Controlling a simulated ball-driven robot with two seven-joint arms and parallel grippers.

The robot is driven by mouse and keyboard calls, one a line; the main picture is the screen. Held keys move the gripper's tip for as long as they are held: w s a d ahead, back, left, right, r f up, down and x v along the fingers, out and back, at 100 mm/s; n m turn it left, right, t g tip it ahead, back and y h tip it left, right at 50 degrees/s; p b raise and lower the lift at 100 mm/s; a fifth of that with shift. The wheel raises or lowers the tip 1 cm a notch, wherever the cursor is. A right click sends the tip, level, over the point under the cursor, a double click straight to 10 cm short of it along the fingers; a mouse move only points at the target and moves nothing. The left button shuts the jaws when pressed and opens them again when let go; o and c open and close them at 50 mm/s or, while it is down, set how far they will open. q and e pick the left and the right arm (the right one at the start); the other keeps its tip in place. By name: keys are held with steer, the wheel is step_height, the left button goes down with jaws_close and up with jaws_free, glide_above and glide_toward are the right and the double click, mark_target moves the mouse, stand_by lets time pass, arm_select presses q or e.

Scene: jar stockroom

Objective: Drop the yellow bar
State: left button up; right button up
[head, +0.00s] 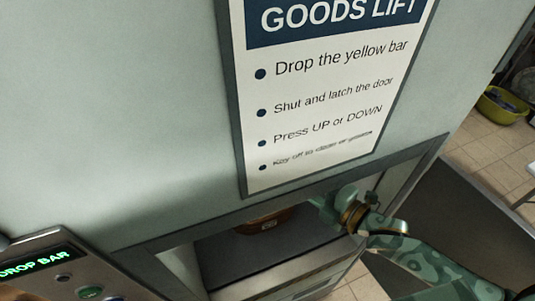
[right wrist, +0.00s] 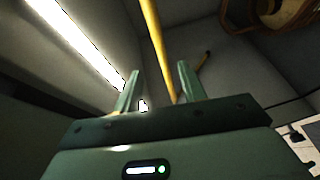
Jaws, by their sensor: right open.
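The yellow bar (right wrist: 156,40) shows in the right wrist view as a thin rod running from the top edge down between my fingers. It is not distinguishable in the head view. My right gripper (right wrist: 157,80) is open, one finger on each side of the bar in the picture; I cannot tell whether either touches it. In the head view my right gripper (head: 325,207) is at the upper edge of the goods lift opening (head: 290,268), its fingertips hard to make out. My left gripper is not in view.
A sign (head: 325,95) hangs above the opening. A control panel (head: 60,285) at lower left displays "DROP BAR". A brown container (head: 268,222) with a label sits inside the lift. A bright light strip (right wrist: 75,40) runs along the left in the wrist view. A yellow-green tub (head: 502,106) stands far right.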

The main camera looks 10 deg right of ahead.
steer(key=b+x, duration=0.3)
steer(key=x, duration=1)
steer(key=shift+w+f+b, duration=0.1)
steer(key=shift+f+b, duration=0.05)
steer(key=shift+b, duration=0.15)
steer(key=shift+w+a, duration=0.25)
steer(key=shift+w, duration=0.15)
steer(key=shift+c, duration=0.2)
jaws_close()
